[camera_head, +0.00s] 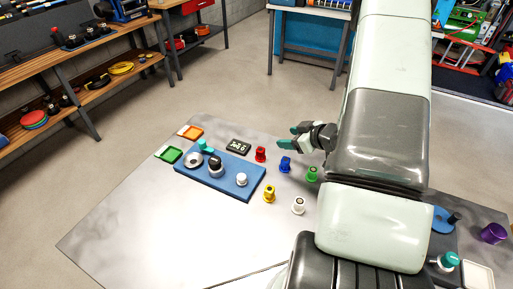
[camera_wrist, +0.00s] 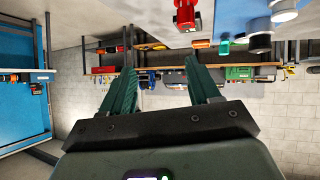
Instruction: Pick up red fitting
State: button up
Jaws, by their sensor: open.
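The red fitting (camera_head: 260,154) stands on the grey table, just right of the blue board. It also shows at the top of the wrist view (camera_wrist: 186,16), apart from my fingers. My gripper (camera_head: 288,139) is above the table, to the right of the red fitting in the head view, with its teal fingers pointing left. In the wrist view my gripper (camera_wrist: 160,88) has its two fingers spread with nothing between them.
Blue (camera_head: 285,164), green (camera_head: 312,174), yellow (camera_head: 269,193) and white (camera_head: 298,205) fittings stand near the red one. The blue board (camera_head: 222,187) holds several parts. A dark display (camera_head: 239,147) lies behind it. The table's front left is clear.

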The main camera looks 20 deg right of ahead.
jog(key=y, duration=0.2)
send_near(262, 150)
jog(key=shift+s+d+f+t, duration=0.1)
jog(key=shift+s+d+t, duration=0.1)
jog(key=shift+s, duration=0.25)
jog(key=shift+s+d+f+t, duration=0.1)
jog(key=shift+s+d, duration=0.05)
jog(key=shift+s, duration=0.25)
jog(key=shift+w+a+f, duration=0.15)
jog(key=shift+a, duration=0.1)
jog(key=x, duration=1)
jog(key=shift+w+r, duration=0.2)
jog(key=shift+w, duration=0.05)
grip_shut()
jog(key=shift+d+r, duration=0.1)
jog(key=shift+r, duration=0.05)
